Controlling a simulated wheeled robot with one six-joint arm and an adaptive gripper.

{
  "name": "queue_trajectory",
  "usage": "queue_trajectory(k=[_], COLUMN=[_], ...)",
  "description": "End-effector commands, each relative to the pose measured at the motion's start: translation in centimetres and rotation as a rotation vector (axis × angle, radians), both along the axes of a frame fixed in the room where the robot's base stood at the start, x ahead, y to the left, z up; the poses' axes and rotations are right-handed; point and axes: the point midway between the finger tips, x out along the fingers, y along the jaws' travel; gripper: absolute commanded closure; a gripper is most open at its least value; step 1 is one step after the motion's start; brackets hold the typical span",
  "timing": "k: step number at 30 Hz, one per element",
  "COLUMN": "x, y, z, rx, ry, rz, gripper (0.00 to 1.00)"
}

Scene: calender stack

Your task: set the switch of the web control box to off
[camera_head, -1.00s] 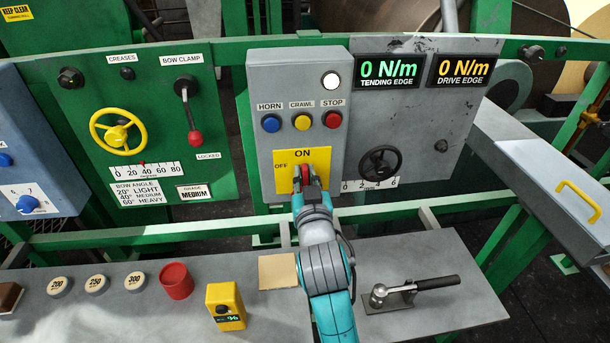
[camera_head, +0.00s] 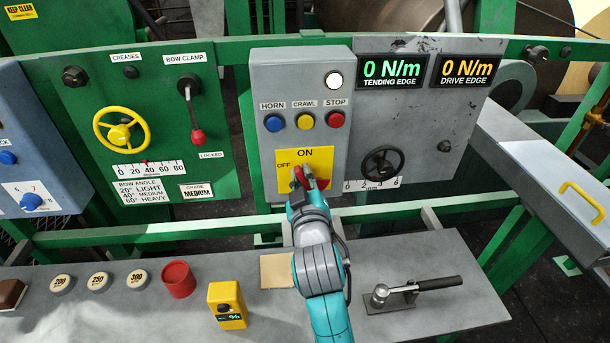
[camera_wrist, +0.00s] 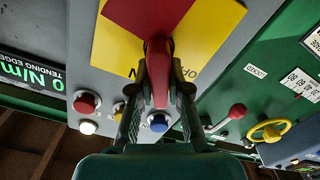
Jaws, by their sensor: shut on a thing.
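The web control box (camera_head: 262,100) is a grey box with a yellow plate (camera_head: 322,156) marked ON at the top and OFF at the left. Its red switch handle (camera_head: 299,176) is tilted up and to the left, pointing between ON and OFF. My gripper (camera_head: 305,177) is shut on this handle, partly covering it in the head view. In the wrist view, the red handle (camera_wrist: 159,75) lies between my two dark fingers, pointing between the ON and OFF letters. Part of the ON lettering is hidden there.
Blue, yellow and red buttons (camera_head: 335,119) and a white lamp (camera_head: 333,80) sit above the plate. A black handwheel (camera_head: 381,164) is close at right. The bow clamp lever (camera_head: 197,135) is at left. A grey bench (camera_head: 420,260) holding several objects lies below.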

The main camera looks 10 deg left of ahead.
Motion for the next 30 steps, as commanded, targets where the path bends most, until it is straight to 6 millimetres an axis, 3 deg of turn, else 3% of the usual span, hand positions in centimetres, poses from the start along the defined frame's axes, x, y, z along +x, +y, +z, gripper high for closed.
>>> queue_trajectory(k=[30], x=[-0.4], y=[1.3], z=[-1.8], rx=[-0.884], ry=[-0.254], rz=[0.001], gripper=[1.0])
